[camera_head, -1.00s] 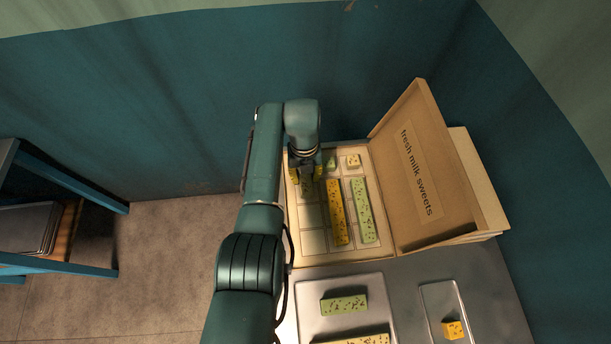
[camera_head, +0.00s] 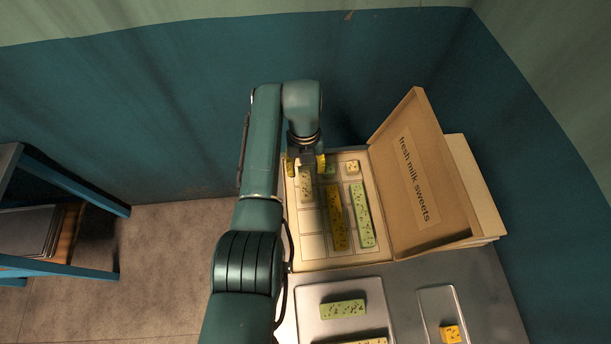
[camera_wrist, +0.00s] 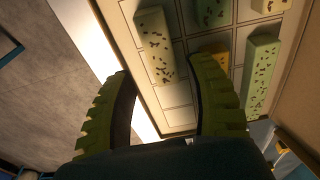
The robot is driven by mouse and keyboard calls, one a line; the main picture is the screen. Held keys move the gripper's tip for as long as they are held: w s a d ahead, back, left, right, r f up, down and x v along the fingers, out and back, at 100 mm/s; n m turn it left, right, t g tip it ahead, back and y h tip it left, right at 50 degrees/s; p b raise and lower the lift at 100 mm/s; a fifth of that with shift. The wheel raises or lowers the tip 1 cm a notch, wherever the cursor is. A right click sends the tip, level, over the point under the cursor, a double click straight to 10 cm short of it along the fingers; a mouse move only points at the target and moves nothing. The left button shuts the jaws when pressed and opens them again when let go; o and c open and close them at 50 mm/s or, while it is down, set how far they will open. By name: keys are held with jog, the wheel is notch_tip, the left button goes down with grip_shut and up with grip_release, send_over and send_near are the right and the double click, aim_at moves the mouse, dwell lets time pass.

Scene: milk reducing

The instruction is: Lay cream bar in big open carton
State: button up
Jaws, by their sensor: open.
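The big open carton (camera_head: 328,264) stands with its lid, marked "fresh milk sweets", raised on the right. A speckled cream bar (camera_head: 306,188) lies in its left column, towards the back; it also shows in the wrist view (camera_wrist: 154,48). My gripper (camera_head: 306,164) is above the back left of the carton, its yellow-green fingers spread and empty. In the wrist view the fingertips (camera_wrist: 160,72) are apart, and the cream bar lies beyond them on the carton floor.
Inside the carton are a yellow bar (camera_head: 337,217), a green bar (camera_head: 362,214) and small pieces (camera_head: 352,167) at the back. In front stand a tray (camera_head: 305,304) with a green bar (camera_head: 343,309) and a partly cut-off pale bar, and a smaller tray (camera_head: 430,306) with an orange cube (camera_head: 450,334).

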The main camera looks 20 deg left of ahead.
aim_at(305, 177)
jog(key=w+d+r+n+t+y, duration=0.1)
jog(key=w+d+r+n+t, duration=0.3)
jog(key=r, duration=0.3)
jog(key=w+d+r+n+t+y, duration=0.1)
jog(key=w+d+r+n+t, duration=0.25)
jog(key=r+n, duration=0.4)
jog(key=w+d+r+n+t+y, duration=0.1)
jog(key=w+d+r+n+t, duration=0.15)
jog(key=r+n+t, duration=0.4)
jog(key=s+d+r+n+t+h, duration=0.1)
jog(key=s+d+r+n+t, duration=0.3)
jog(key=s+r, duration=0.5)
jog(key=s+d+r+n+t+h, duration=0.1)
jog(key=s+d+r+n+t, duration=0.4)
jog(key=s+r, duration=0.5)
jog(key=d+r+n, duration=0.2)
jog(key=d+r, duration=0.1)
jog(key=r, duration=0.1)
jog(key=shift+s+r+n+h, duration=0.15)
jog(key=shift+s+n+h, duration=0.15)
